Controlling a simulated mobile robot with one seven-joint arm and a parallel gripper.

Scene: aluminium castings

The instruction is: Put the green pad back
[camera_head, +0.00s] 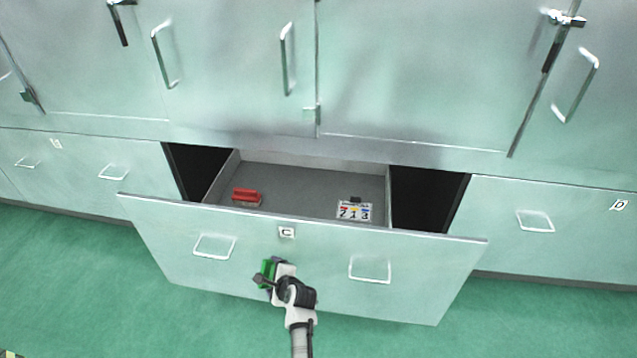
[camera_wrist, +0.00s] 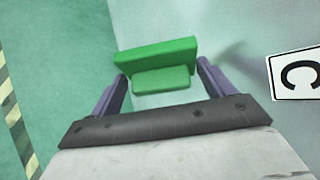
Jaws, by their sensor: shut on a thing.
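The green pad (camera_wrist: 158,62) is held between the two purple-grey fingers of my gripper (camera_wrist: 160,85) in the wrist view. In the head view the green pad (camera_head: 267,269) shows at the end of my gripper (camera_head: 270,275), in front of the face of the open drawer marked C (camera_head: 320,265). The drawer is pulled out, and the pad is outside it, below the C label (camera_head: 287,232). Whether the pad touches the drawer front cannot be told.
Inside the drawer, a red block (camera_head: 247,196) lies at the left and a small board with numbers 2, 1, 3 (camera_head: 354,211) lies at the right. The drawer floor (camera_head: 300,190) between them is clear. Closed cabinet doors (camera_head: 410,80) stand above; a closed drawer marked D (camera_head: 560,225) is at right.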

